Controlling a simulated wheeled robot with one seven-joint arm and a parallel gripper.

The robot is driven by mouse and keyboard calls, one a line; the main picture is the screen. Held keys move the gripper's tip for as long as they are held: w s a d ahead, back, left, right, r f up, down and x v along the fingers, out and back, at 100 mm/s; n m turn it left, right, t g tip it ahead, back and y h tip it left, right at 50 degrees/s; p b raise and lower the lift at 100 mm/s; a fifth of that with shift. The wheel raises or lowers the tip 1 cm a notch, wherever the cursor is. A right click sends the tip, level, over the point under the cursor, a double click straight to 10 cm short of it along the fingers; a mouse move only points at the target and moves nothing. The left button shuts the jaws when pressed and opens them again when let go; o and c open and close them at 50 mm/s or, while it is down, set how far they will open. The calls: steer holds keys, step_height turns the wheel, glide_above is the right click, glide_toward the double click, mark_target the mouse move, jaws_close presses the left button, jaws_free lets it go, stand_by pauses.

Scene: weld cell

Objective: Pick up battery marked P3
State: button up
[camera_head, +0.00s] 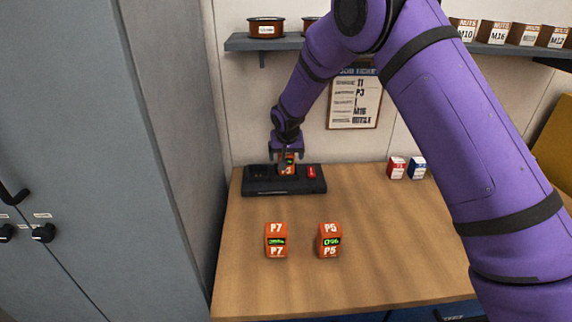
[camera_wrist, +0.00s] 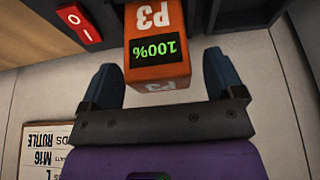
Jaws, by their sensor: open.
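The orange battery marked P3 (camera_head: 287,169) stands in the black charger (camera_head: 262,187) at the back of the bench. In the wrist view, the P3 battery (camera_wrist: 156,45) shows a green display reading 100%. My gripper (camera_head: 286,155) is at the battery; in the wrist view, its two fingers (camera_wrist: 162,78) are apart, one on each side of the battery's near end. A gap shows between the battery and each finger. Part of the battery is hidden behind my gripper in the head view.
Batteries P7 (camera_head: 276,240) and P5 (camera_head: 329,240) stand on the bench (camera_head: 390,255) in front of the charger. A red switch (camera_head: 311,172) is at the charger's right end. A shelf (camera_head: 270,43) and job sheet (camera_head: 354,98) are on the wall.

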steer(key=x, duration=0.2)
steer(key=shift+w+f, duration=0.15)
steer(key=shift+f, duration=0.1)
steer(key=shift+c, duration=0.2)
steer(key=shift+r, duration=0.1)
steer(key=c, duration=1.3)
steer(key=shift+o, duration=0.2)
steer(key=shift+r, duration=0.1)
